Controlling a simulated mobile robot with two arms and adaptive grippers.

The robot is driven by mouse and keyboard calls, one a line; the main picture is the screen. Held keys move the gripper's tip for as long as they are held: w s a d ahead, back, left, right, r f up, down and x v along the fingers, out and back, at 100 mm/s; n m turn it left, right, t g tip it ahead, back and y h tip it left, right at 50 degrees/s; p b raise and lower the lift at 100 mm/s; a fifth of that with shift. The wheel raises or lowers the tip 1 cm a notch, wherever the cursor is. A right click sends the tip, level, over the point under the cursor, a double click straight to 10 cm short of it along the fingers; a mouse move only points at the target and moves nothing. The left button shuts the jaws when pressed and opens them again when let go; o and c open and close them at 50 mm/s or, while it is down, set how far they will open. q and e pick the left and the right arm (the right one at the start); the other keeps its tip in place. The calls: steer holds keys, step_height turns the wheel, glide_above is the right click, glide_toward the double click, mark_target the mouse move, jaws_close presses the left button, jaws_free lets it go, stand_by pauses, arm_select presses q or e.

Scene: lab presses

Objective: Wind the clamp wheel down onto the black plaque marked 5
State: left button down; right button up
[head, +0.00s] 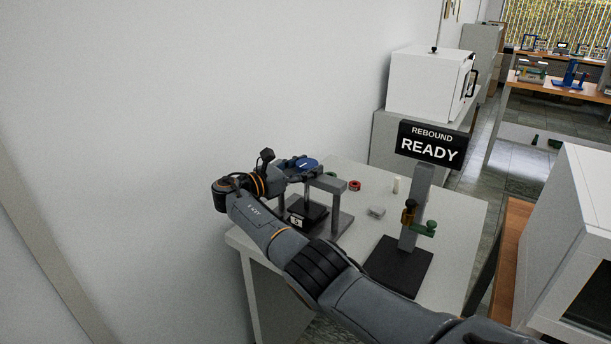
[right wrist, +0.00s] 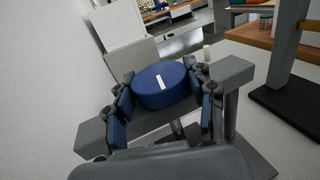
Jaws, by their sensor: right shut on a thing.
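The blue clamp wheel (head: 306,164) sits on top of a grey press frame (head: 326,183) on the white table. In the right wrist view the wheel (right wrist: 160,86) is a blue disc with a white mark on its top. My right gripper (head: 290,168) reaches over the press from the left. In the right wrist view its fingers (right wrist: 164,92) are shut on the wheel, one on each side. The black plaque marked 5 (head: 296,221) is under the frame, partly hidden by my arm; the gap above it cannot be judged. My left gripper is not in view.
A stand with a sign reading REBOUND READY (head: 431,146) and a black base (head: 398,268) stands to the right. A red ring (head: 354,185), a grey block (head: 376,211) and a white cylinder (head: 396,185) lie behind. A wall is close on the left.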

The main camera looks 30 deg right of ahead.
stand_by(0.5)
steer(key=o, duration=1.2)
steer(key=shift+d, duration=0.1)
steer(key=a, duration=1.2)
steer(key=shift+s, duration=0.3)
